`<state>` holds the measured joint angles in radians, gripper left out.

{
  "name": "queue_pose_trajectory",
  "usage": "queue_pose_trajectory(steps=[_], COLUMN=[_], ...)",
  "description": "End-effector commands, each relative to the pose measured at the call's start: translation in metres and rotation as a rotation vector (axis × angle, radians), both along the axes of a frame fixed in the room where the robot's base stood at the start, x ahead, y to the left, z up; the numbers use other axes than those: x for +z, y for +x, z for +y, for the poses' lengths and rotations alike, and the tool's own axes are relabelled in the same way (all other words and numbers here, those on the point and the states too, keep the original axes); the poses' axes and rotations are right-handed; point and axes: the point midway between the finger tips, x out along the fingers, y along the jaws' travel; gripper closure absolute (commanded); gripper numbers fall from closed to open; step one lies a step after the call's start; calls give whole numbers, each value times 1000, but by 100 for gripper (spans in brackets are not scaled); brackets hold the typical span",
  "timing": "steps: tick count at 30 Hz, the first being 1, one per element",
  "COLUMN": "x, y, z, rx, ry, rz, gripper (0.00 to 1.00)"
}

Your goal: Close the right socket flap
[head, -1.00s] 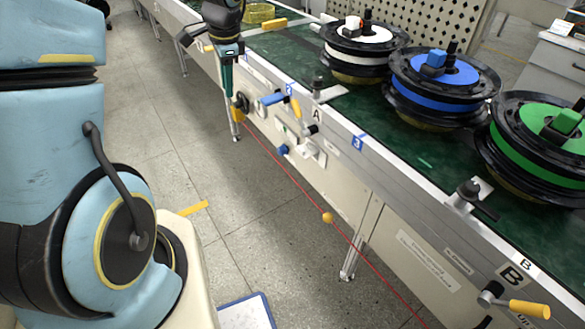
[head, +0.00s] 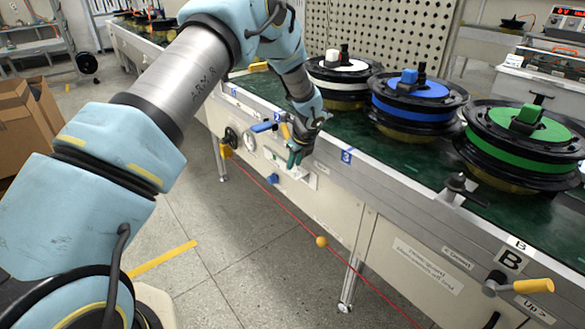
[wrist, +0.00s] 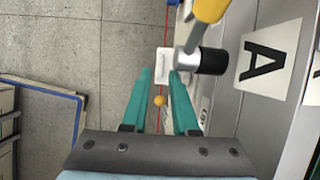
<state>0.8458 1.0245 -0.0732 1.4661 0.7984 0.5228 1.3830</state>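The white socket flap (wrist: 164,66) shows in the wrist view as a small pale block standing out from the bench side, just ahead of my fingertips. My gripper (wrist: 160,80) has its two teal fingers apart, with a gap between them. In the head view my gripper (head: 295,156) is at the bench's front panel, by the white socket plate (head: 308,179). My fingers and wrist hide most of the sockets there, so the flap's exact angle and any contact cannot be told.
A yellow-handled crank (wrist: 205,40) with a black hub is close to the right finger. A blue knob (head: 272,179) and blue handle (head: 263,127) are nearby. A red cord with a yellow ball (head: 321,241) runs along the bench front. Reels (head: 417,100) stand on top.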

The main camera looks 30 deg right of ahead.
Motion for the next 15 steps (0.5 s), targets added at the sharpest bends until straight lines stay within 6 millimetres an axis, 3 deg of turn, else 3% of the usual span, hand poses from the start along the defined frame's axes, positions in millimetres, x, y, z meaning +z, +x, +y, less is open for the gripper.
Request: queue_pose_trajectory(steps=[7, 15], x=[-29, -35], y=[12, 15], z=[1, 0], rx=[2, 3], ry=[0, -1], rz=[1, 0], gripper=[72, 72])
